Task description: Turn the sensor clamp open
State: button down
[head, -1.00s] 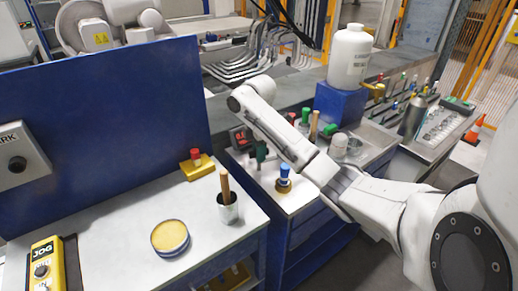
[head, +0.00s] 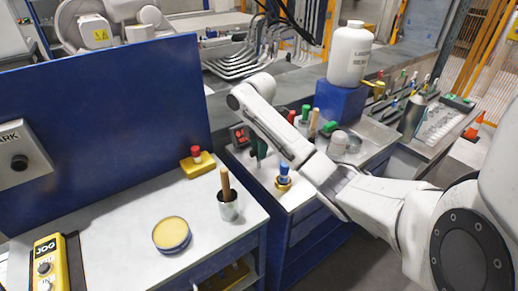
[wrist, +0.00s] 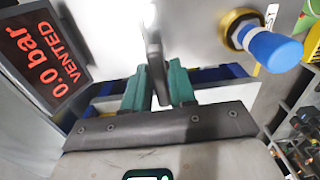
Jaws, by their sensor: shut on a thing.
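My gripper (wrist: 157,78), with teal fingers, is shut on a dark grey upright lever (wrist: 154,52) in the wrist view. In the head view my gripper (head: 257,149) is at the near side of the blue workbench top, partly hidden by my arm, and the lever cannot be made out there.
A red-lettered display (wrist: 42,52) reads 0.0 bar, VENTED, left of my gripper. A blue knob on a brass base (wrist: 270,48) stands close on the right.

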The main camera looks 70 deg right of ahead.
jog(key=c, duration=0.9)
grip_release()
jog(key=shift+r, duration=0.15)
notch_tip(320, 180, up, 11)
jog(key=p, duration=0.5)
jog(key=shift+f, duration=0.2)
